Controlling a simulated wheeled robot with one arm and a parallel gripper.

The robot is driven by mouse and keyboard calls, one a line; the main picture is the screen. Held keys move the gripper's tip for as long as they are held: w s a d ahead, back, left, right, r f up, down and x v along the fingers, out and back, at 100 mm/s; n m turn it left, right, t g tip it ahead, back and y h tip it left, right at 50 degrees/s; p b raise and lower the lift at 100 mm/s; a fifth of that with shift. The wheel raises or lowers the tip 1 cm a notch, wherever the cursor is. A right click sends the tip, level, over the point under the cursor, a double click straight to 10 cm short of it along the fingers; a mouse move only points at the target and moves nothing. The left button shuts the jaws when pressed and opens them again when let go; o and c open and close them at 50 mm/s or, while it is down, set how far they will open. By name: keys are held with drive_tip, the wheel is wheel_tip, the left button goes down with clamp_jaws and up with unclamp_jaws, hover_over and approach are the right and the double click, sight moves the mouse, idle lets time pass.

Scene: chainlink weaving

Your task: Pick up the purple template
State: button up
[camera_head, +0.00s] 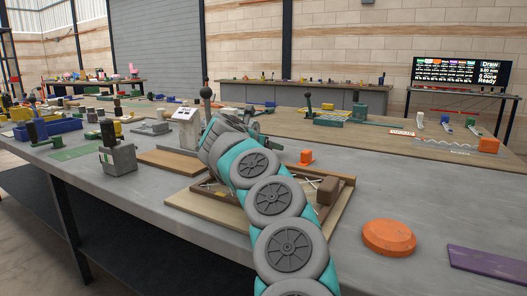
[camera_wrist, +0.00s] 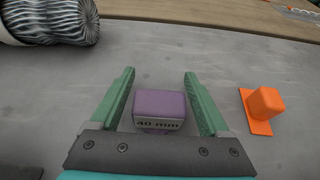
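A purple block (camera_wrist: 160,106) marked "40 mm" sits on the grey bench top in the wrist view, which I take to be the purple template. My gripper (camera_wrist: 160,76) is open, with one green finger on each side of the block. A gap shows between the block and each finger. Whether the fingers reach down beside the block or hover above it is hard to tell. In the head view my arm hides the block, and my gripper cannot be made out clearly.
An orange block on a flat base (camera_wrist: 264,108) stands right of the fingers. A grey ribbed roll (camera_wrist: 48,22) lies at upper left. In the head view a wooden tray (camera_head: 335,213), an orange disc (camera_head: 389,237) and a flat purple plate (camera_head: 490,262) are on the bench.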

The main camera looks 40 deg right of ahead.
drive_tip(key=c, duration=1.1)
drive_tip(key=shift+r, duration=0.1)
